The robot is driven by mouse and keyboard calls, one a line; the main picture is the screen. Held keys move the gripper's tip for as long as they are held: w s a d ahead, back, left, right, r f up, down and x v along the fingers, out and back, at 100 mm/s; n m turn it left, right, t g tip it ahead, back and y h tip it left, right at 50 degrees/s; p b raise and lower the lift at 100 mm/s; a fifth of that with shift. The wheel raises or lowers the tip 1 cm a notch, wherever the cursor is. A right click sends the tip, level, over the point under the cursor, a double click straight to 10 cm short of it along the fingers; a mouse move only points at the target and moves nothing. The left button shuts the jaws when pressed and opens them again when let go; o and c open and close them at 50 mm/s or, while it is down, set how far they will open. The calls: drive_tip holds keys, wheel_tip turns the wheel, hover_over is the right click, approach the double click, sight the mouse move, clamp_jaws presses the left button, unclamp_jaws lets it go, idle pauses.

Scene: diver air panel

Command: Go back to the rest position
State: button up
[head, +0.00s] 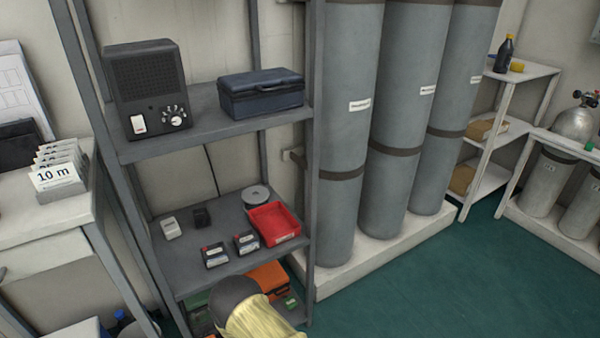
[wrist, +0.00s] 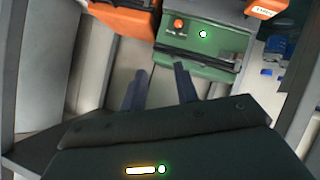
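My gripper (wrist: 160,78) shows in the wrist view as two dark fingers held apart, with nothing between them. Its fingertips point toward the front of a green case (wrist: 200,65) with an orange knob, and seem apart from it. An orange case (wrist: 122,20) is up and left of the fingers. In the head view the fingers cannot be seen; a dark rounded cap with a yellowish sleeve, probably part of my arm, covers part of the lowest shelf.
A grey shelf rack (head: 215,120) holds a black radio-like box (head: 147,88), a dark blue case (head: 261,95), a red tray (head: 273,223) and small devices. An orange case (head: 268,278) is on its lowest shelf. Tall grey cylinders (head: 345,130) stand right. The green floor (head: 450,280) is clear.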

drive_tip(key=w+d+r+m+g+h+p, duration=0.1)
drive_tip(key=d+r+m+g, duration=0.15)
drive_tip(key=d+r, duration=0.75)
drive_tip(key=w+d+r+m+g+h, duration=0.1)
drive_tip(key=w+d+r+m+g, duration=0.15)
drive_tip(key=d+r, duration=0.7)
drive_tip(key=s+d+r+m+g+h+p, duration=0.1)
drive_tip(key=s+d+r+m+g, duration=0.1)
drive_tip(key=s+d+r, duration=0.65)
drive_tip(key=s+d+r+m+g, duration=0.2)
drive_tip(key=s+d+r, duration=0.3)
drive_tip(key=s+r, duration=0.65)
drive_tip(key=w+r+p+v, duration=0.1)
drive_tip(key=w+p+v, duration=0.2)
drive_tip(key=p+v, duration=1.5)
drive_tip(key=w+a+p+v, duration=0.1)
drive_tip(key=w+p+v, duration=0.3)
drive_tip(key=p+v, duration=1.4)
drive_tip(key=shift+r+p, duration=0.4)
drive_tip(key=shift+p, duration=0.65)
drive_tip(key=shift+d, duration=0.1)
